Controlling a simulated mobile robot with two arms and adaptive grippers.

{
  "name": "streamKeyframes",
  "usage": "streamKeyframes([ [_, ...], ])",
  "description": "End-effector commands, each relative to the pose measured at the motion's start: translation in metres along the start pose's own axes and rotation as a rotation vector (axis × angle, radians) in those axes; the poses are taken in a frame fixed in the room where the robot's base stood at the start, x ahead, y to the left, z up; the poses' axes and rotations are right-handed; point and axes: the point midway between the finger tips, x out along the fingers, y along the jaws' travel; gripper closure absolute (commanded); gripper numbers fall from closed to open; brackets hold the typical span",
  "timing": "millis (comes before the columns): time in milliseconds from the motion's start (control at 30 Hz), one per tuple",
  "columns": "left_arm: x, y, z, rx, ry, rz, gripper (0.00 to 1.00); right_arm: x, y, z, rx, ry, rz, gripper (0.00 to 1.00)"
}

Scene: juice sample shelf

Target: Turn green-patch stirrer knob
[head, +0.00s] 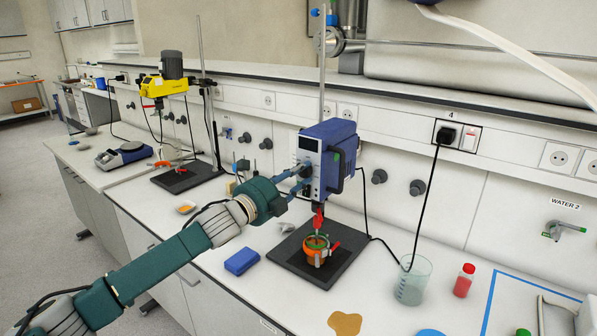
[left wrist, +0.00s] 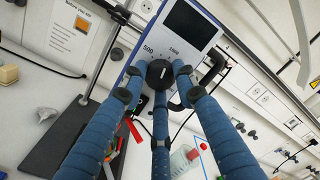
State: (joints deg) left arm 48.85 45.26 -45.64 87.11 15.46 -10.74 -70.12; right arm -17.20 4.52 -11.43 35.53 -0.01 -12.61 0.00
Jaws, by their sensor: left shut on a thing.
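The blue stirrer (head: 340,141) is mounted on a stand rod above a black base plate (head: 290,252). My left gripper (head: 305,181) is at the stirrer's front face. In the left wrist view, the three blue fingers (left wrist: 160,78) close around a black knob (left wrist: 158,72) with a white pointer line. The fingers partly cover the knob's sides. My right gripper is not in view.
A yellow stirrer (head: 165,85) stands farther back on the left. A blue box (head: 241,261) lies below my left arm. A glass beaker (head: 412,282) and red bottle (head: 463,281) stand to the right. A black power cable (head: 424,208) hangs from the wall socket.

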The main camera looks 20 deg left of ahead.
Motion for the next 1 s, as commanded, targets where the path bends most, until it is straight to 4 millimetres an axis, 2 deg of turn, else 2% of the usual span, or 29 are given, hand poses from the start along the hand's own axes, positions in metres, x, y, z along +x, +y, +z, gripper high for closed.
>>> streamKeyframes([
  [1000,0.000,0.000,-0.003,-0.970,-0.036,0.011,0.97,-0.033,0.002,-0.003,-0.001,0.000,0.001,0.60],
])
